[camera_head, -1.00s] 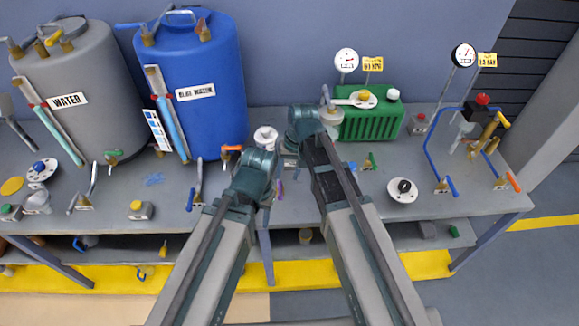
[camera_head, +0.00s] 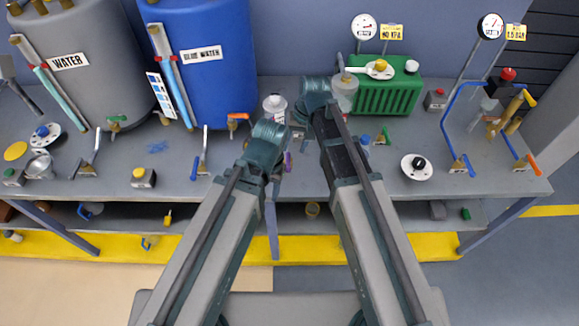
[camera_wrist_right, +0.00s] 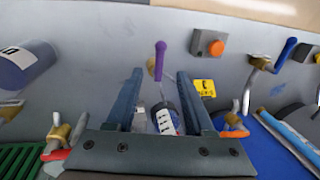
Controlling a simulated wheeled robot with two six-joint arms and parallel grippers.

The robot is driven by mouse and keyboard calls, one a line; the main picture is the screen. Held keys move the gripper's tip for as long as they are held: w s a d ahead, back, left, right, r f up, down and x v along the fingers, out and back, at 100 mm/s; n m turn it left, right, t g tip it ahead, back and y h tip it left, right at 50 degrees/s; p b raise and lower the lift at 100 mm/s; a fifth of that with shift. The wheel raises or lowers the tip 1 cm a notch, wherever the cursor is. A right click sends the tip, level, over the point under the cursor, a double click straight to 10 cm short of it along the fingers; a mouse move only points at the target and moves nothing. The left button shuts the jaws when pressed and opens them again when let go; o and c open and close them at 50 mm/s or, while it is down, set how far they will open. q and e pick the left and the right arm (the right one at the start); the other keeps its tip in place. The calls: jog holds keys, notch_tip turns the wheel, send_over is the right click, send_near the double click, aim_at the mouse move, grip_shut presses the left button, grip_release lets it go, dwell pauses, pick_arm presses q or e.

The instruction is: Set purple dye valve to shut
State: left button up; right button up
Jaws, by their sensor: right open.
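The purple dye valve shows in the right wrist view as an upright purple lever (camera_wrist_right: 159,62) on a metal body at the bench surface. A bit of its purple handle shows in the head view (camera_head: 288,161), between my two arms. My right gripper (camera_wrist_right: 160,82) is open over the bench. Its two dark fingers flank the purple lever in that picture, and no contact shows. The gap in depth cannot be told. My left gripper is hidden behind its own arm in the head view.
An orange-button box (camera_wrist_right: 208,43) and a blue-handled valve (camera_wrist_right: 285,52) stand near the purple lever. An orange-handled valve (camera_head: 237,120) sits below the blue tank (camera_head: 200,85). A green ribbed box (camera_head: 385,98) stands right of my right arm.

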aim_at(289, 164)
jog(key=f+b, duration=0.2)
jog(key=a+f+b, duration=0.1)
jog(key=f+b, duration=0.4)
jog(key=f, duration=0.1)
jog(key=shift+a+f, duration=0.25)
jog(key=shift+a, duration=0.05)
jog(key=shift+r, duration=0.1)
grip_shut()
